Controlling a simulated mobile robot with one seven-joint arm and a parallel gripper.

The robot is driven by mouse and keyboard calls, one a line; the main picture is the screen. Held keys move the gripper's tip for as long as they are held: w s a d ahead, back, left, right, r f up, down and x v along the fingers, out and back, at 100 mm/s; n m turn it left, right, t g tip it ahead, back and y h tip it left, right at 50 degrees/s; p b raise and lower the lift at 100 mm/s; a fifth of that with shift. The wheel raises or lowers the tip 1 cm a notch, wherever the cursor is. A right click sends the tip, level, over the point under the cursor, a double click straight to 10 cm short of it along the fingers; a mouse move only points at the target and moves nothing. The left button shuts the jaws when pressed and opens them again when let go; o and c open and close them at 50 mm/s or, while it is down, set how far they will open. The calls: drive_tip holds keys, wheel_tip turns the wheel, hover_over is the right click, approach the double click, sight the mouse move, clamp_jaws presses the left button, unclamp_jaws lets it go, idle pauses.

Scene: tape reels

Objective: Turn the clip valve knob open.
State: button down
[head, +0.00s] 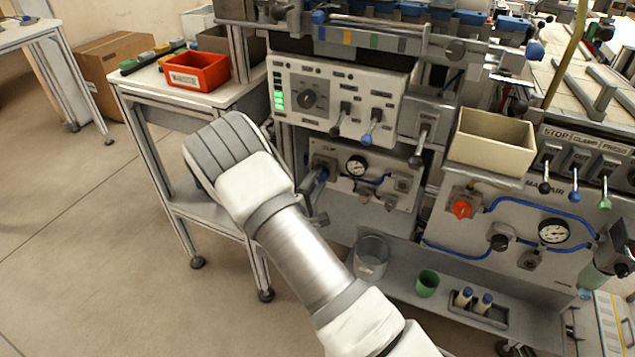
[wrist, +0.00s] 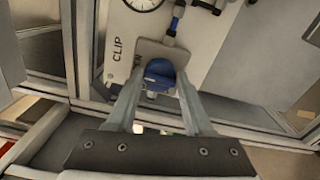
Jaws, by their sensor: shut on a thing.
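The clip valve knob (wrist: 158,74) is blue and sits on a grey plate of the panel marked CLIP. In the wrist view my gripper (wrist: 160,92) has one finger on each side of the knob and is shut on it. In the head view the knob (head: 322,173) shows in part beside my wrist, at the left of the CLIP panel (head: 343,160). I cannot tell the knob's turn position from these views.
A pressure gauge (head: 356,165) and blue hose sit right of the knob. A control box (head: 335,95) with levers juts out above. A white side table (head: 150,88) with a red bin (head: 196,72) stands left. A clear beaker (head: 371,255) and green cup (head: 427,284) stand on the lower shelf.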

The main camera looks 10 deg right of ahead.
drive_tip(key=shift+a, duration=0.1)
idle(0.3)
drive_tip(key=shift+c, duration=1.5)
unclamp_jaws()
drive_tip(key=p+v, duration=0.3)
drive_tip(key=v, duration=1.4)
drive_tip(key=shift+s, duration=0.2)
